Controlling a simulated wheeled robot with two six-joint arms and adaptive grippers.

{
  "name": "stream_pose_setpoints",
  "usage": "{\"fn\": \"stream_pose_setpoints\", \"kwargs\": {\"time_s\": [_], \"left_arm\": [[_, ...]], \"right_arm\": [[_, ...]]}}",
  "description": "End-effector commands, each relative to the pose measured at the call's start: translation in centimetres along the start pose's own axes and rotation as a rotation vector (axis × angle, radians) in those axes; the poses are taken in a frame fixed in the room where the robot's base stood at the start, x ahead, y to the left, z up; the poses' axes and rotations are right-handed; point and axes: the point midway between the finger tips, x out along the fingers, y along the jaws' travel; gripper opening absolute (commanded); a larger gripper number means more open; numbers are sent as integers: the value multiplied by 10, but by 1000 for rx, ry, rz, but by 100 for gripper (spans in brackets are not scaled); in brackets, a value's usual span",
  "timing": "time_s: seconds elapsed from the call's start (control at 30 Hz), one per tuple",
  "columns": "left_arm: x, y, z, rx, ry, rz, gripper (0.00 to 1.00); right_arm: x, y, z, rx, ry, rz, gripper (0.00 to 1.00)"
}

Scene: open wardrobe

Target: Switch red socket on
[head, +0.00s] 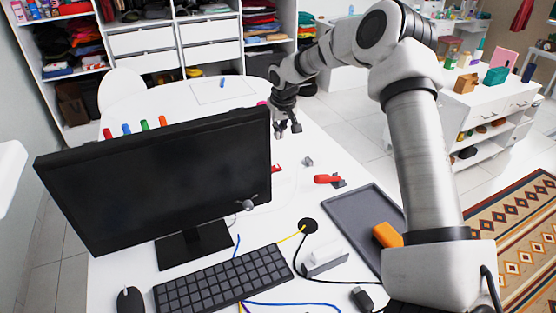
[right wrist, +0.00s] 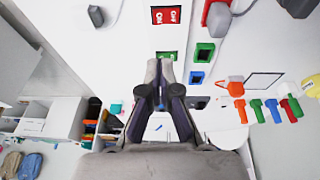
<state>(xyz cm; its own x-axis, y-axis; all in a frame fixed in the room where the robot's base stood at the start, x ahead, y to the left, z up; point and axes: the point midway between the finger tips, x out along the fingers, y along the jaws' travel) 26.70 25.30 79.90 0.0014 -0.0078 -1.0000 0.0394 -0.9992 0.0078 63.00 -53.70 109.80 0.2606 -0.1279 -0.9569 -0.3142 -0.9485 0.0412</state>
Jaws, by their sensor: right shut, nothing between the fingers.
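A red panel with white lettering like ON and OFF (right wrist: 166,15) shows at the top of the right wrist view. A green panel (right wrist: 170,55) lies below it, partly covered by my fingertips. In the head view a small red piece (head: 277,169) shows just right of the monitor; the monitor hides the area to its left. My right gripper (head: 290,129) is over the white desk beyond the monitor's right edge. In the right wrist view its fingers (right wrist: 159,66) are together and empty, pointing toward the panels. I cannot tell whether they touch anything. My left gripper is not in view.
The monitor (head: 160,180) blocks much of the desk. A red-handled object (head: 327,179) and a grey tray (head: 351,213) with an orange block (head: 387,235) lie to the right. Green (right wrist: 205,52) and blue (right wrist: 197,77) sockets and several coloured markers (right wrist: 272,108) lie near the gripper.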

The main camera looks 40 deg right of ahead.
Motion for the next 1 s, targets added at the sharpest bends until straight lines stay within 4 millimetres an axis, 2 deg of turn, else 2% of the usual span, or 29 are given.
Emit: {"fn": "stream_pose_setpoints", "kwargs": {"time_s": [0.17,0.4,0.6,0.77,1.0], "left_arm": [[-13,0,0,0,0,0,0],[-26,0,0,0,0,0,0],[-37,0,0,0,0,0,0],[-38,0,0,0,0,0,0],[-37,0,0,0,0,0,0]], "right_arm": [[31,0,0,-1,-5,2,0],[84,1,1,-1,-5,3,0],[116,3,8,0,-2,2,0],[128,3,12,0,-1,0,0],[129,3,12,0,-1,0,0]]}}
